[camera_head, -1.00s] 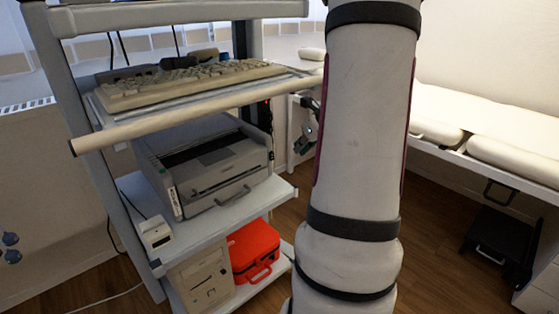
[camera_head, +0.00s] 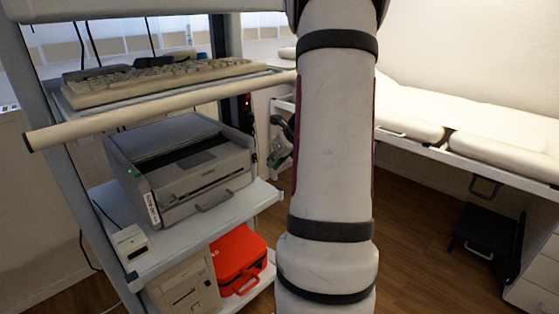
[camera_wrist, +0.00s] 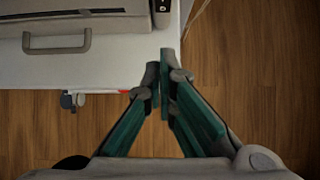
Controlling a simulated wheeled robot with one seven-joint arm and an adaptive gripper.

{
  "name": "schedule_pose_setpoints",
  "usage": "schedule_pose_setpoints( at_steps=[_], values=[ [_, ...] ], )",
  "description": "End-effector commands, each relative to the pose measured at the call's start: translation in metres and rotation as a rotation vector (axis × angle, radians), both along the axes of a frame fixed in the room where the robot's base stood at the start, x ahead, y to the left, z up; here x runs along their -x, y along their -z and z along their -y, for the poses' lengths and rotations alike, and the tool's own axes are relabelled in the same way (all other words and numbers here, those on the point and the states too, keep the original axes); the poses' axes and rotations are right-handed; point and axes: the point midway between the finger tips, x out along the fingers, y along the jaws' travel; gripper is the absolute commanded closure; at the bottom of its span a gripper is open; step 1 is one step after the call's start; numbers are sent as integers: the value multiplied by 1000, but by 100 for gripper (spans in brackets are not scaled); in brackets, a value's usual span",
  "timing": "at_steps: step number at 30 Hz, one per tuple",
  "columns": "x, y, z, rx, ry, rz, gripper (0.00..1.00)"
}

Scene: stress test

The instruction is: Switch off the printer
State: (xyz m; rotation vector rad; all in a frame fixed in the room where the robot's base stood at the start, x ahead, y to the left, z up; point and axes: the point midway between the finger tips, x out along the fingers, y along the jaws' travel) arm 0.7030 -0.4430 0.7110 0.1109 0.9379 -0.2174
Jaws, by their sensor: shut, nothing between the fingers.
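The grey printer (camera_head: 185,165) sits on the middle shelf of a cart in the head view. A pale strip with dark markings (camera_head: 152,207) is at its near left corner, and a small green light shows on its left side. The wrist view shows the printer's lower edge (camera_wrist: 70,13) at the top, with a grey handle (camera_wrist: 57,40) and a small panel (camera_wrist: 162,12) at its right end. My gripper (camera_wrist: 160,62) is shut and empty, its fingertips at the shelf edge, just below that panel and apart from it.
The shelf (camera_wrist: 110,70) lies under the printer. A white box (camera_head: 131,241) stands left on it. A keyboard (camera_head: 160,80) and a rail (camera_head: 150,110) are above; a red case (camera_head: 238,257) is below. A bed (camera_head: 480,135) is at right. Floor is open right of the cart.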

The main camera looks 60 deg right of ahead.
Motion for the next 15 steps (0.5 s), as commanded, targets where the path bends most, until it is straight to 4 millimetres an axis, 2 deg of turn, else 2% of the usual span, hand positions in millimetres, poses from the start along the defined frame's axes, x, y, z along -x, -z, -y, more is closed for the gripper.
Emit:
schedule_pose_setpoints(
  at_steps=[1, 3, 9, 15],
  values=[
    [-6, 13, 1, -2, 0, -2, 100],
    [-13, 22, 3, -2, -1, -1, 100],
    [-40, 22, 10, 1, -2, 1, 100],
    [-50, 23, 12, 0, 1, 0, 100]
  ],
)
